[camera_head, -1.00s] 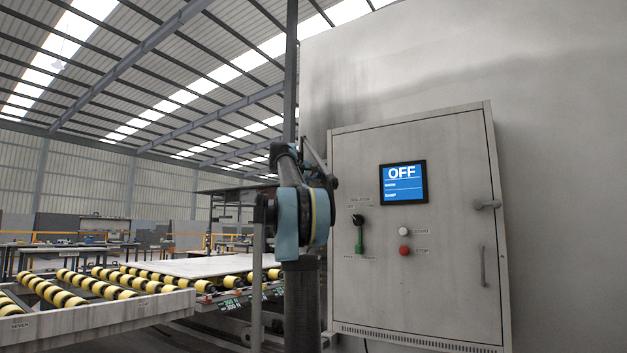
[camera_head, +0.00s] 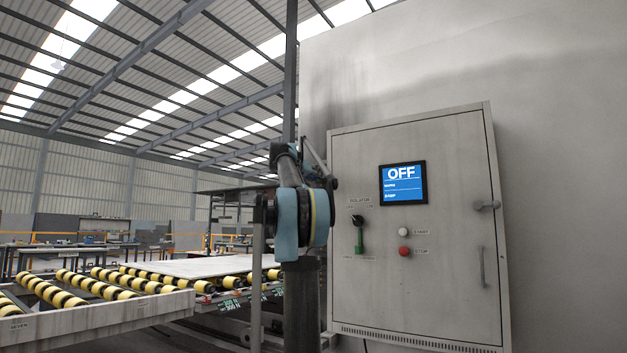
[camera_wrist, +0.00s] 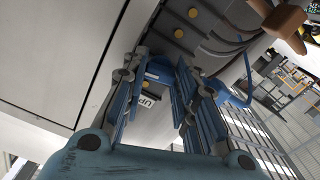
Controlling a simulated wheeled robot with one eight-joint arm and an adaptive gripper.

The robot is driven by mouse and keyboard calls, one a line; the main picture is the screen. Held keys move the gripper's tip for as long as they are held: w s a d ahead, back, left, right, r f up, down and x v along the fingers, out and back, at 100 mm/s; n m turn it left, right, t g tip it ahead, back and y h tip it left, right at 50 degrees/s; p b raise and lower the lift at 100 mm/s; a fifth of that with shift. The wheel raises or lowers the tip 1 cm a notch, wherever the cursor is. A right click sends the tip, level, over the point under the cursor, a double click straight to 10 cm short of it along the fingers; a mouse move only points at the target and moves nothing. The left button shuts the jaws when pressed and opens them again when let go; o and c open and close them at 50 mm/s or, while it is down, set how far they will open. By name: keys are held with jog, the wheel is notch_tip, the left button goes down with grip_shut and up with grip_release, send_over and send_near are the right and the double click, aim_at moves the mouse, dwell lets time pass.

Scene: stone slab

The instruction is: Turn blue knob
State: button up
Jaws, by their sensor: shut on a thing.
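My gripper (camera_wrist: 160,82) shows in the wrist view with its blue-padded fingers on both sides of a small blue part, which looks like the blue knob (camera_wrist: 158,73). It is shut on this part, which sits at the edge of a dark control panel (camera_wrist: 195,28). A small label reading "UP" (camera_wrist: 147,101) is beside it. The fingers hide much of the knob, so its turn angle cannot be told. In the head view neither the knob nor the gripper can be made out; my arm (camera_head: 300,215) stands in the middle.
A roller conveyor (camera_head: 110,285) carries a pale slab (camera_head: 200,267) at the left.

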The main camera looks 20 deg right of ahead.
jog(key=shift+m, duration=0.6)
jog(key=o, duration=1)
jog(key=shift+w+f, duration=0.1)
jog(key=shift+o, duration=0.2)
jog(key=v, duration=1.2)
